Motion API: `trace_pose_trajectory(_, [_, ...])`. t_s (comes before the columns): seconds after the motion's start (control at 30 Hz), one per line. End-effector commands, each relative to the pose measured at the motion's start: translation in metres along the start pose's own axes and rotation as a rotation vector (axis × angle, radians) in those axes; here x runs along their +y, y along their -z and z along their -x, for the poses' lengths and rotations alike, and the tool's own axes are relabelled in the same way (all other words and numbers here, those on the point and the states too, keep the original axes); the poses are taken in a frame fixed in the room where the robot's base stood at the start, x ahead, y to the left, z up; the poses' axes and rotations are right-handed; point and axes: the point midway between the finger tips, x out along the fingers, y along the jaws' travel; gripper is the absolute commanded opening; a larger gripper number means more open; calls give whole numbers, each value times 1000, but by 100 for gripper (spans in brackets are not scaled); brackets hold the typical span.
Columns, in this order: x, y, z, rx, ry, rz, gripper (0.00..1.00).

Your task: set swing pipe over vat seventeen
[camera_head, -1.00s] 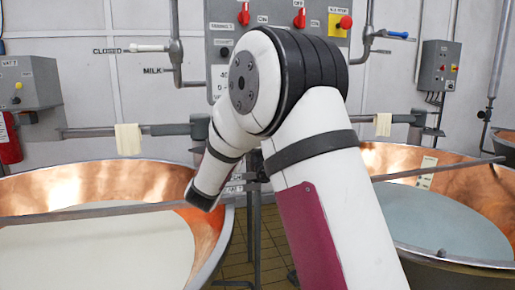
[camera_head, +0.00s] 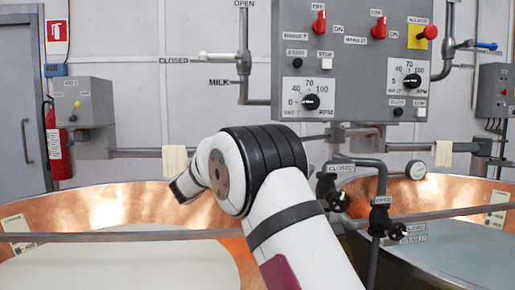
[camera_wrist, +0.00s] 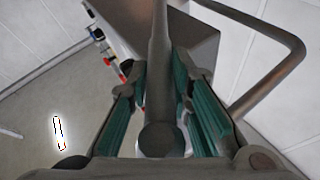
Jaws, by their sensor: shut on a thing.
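Two copper vats stand side by side in the head view, the left one (camera_head: 115,207) with pale liquid and the right one (camera_head: 455,203) partly cut off. I cannot read which is vat seventeen. In the wrist view my gripper (camera_wrist: 164,105) is shut on a grey pipe (camera_wrist: 160,137), whose round end shows between the teal finger pads. This looks like the swing pipe, but I cannot tell which vat it is over. In the head view my gripper and the held pipe are hidden behind my arm.
A grey control panel (camera_head: 350,75) with red knobs hangs above, between the vats. Black-handled valves (camera_head: 380,218) and pipes stand in front of the right vat. A fire extinguisher (camera_head: 57,143) and door (camera_head: 20,110) are at left.

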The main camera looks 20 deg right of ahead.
Motion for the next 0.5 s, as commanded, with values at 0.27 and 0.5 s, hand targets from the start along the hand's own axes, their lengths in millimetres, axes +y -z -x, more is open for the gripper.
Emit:
trace_pose_trajectory(0.27, [1, 0, -2, 2, -7, 3, 0])
trace_pose_trajectory(0.5, [1, 0, -2, 3, -7, 2, 40])
